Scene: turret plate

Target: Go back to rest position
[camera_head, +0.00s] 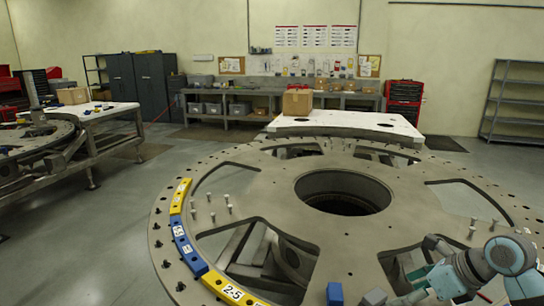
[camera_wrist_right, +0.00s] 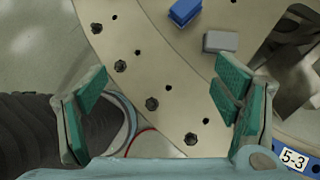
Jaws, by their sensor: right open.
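The big round turret plate (camera_head: 262,190) fills the middle and right of the head view, with a dark round hole in its centre. My right gripper (camera_head: 410,288) is low at the right of the head view, above the plate. In the right wrist view my right gripper (camera_wrist_right: 160,98) has its two teal-padded fingers wide apart, with only the plate's bolted rim (camera_wrist_right: 150,65) below and nothing between them. My left gripper is not in view.
Yellow and blue labelled segments (camera_head: 184,243) line the plate's left rim. A blue block (camera_head: 335,294) and a grey block (camera_head: 374,297) are near my right gripper. A blue 5-3 segment (camera_wrist_right: 289,157) shows at the wrist view's lower right. A cardboard box (camera_head: 297,102) stands behind the plate.

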